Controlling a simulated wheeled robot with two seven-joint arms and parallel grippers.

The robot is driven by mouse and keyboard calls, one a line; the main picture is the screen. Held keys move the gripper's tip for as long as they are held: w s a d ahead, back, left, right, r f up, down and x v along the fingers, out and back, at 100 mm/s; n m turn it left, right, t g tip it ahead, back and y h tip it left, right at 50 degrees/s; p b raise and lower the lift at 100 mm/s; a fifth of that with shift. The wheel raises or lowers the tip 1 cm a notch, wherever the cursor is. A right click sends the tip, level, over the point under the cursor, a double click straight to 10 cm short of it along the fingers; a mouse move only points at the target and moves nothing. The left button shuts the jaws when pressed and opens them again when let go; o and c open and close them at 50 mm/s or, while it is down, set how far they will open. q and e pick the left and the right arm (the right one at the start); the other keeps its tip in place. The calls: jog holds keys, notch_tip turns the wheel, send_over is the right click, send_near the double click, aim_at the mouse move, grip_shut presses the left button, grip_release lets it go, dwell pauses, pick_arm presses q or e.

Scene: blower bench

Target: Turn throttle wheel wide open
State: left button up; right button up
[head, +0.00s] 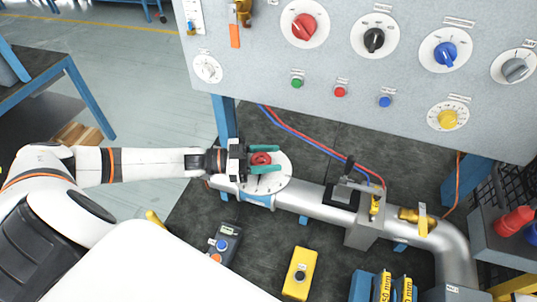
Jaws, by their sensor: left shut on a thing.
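The throttle wheel (261,158) is a small red knob at the centre of a round white dial plate (284,174), mounted on the grey pipe at the blower bench. My left gripper (265,158) reaches in from the left, its two green fingers on either side of the red wheel. It is shut on the wheel. The fingers and palm hide part of the wheel and dial, and I cannot read the dial's marks. My right gripper is not in view.
A grey panel (270,103) with several coloured knobs and buttons stands behind the pipe (312,203). A yellow box (299,273) and a dark handheld device (225,243) lie in front. Red and blue hoses run behind.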

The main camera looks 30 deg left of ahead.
pick_arm(q)
jog(key=n+t+y+p, duration=0.2)
jog(key=y+p, duration=0.1)
jog(key=n+t+y+p, duration=0.2)
jog(key=n+y+p, duration=0.1)
jog(key=p, duration=0.1)
jog(key=a+n+t+y+p, duration=0.1)
jog(key=n+t+y+p, duration=0.1)
jog(key=n+y+p, duration=0.1)
jog(key=shift+w+r+t+y+p, duration=0.3)
jog(key=shift+t+y+p, duration=0.1)
jog(key=shift+y, duration=0.2)
jog(key=shift+f+n+y+p, duration=0.1)
jog(key=shift+n+y+p, duration=0.2)
jog(key=shift+n+y, duration=0.35)
jog(key=y, duration=0.1)
jog(key=n+y, duration=0.1)
jog(key=n+y+p, duration=0.1)
jog(key=y, duration=0.1)
jog(key=shift+a+f+t, duration=0.15)
jog(key=shift+a+t, duration=0.1)
jog(key=shift+t, duration=0.05)
jog(key=shift+a+n+g+y, duration=0.2)
jog(key=shift+n+y, duration=0.55)
jog(key=shift+y, duration=0.35)
jog(key=shift+a+n+g+y, duration=0.1)
jog(key=shift+n+g+y, duration=0.1)
jog(key=shift+n+y, duration=0.7)
jog(key=shift+y, duration=0.35)
jog(key=o, duration=1)
